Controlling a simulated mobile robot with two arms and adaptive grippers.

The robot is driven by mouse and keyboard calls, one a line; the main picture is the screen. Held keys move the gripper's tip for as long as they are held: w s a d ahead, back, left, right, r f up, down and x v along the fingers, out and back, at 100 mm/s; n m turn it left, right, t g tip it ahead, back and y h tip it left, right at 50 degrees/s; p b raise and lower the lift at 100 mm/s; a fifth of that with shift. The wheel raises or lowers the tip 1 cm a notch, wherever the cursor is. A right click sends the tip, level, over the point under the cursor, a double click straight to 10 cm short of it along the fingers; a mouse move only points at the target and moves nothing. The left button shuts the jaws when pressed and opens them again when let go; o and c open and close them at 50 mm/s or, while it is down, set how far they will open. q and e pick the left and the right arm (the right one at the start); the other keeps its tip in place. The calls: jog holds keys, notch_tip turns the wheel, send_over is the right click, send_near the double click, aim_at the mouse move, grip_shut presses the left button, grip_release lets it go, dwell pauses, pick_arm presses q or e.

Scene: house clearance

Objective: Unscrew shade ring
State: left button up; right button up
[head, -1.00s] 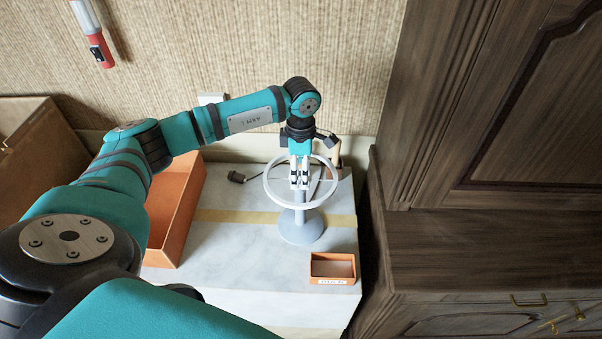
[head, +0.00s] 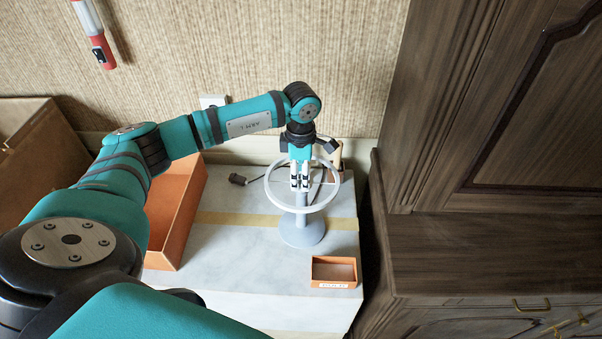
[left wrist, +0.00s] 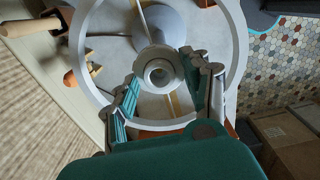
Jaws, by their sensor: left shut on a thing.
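A table lamp stands upright, with a grey round base (head: 302,232) and a short stem. A wide white spoked ring (head: 336,194) surrounds its top; it also shows in the left wrist view (left wrist: 236,40). My left gripper (head: 300,184) points down from above, inside the wide ring. In the left wrist view, the small grey collar with a notched edge, the shade ring (left wrist: 147,76), sits at the lamp's top centre between the fingers. The left gripper is shut on it. The contact is partly hidden in the head view. My right gripper is not in view.
A small orange labelled tray (head: 334,284) lies right of the lamp's front. A large orange bin (head: 178,225) stands left. A dark wooden cabinet (head: 470,240) borders the right. The pale tabletop in front is clear.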

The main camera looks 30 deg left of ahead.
pick_arm(q)
jog(key=shift+s+d+f+b, duration=0.1)
jog(key=shift+s+f+b, duration=0.1)
jog(key=shift+f+b, duration=0.1)
dwell(0.7)
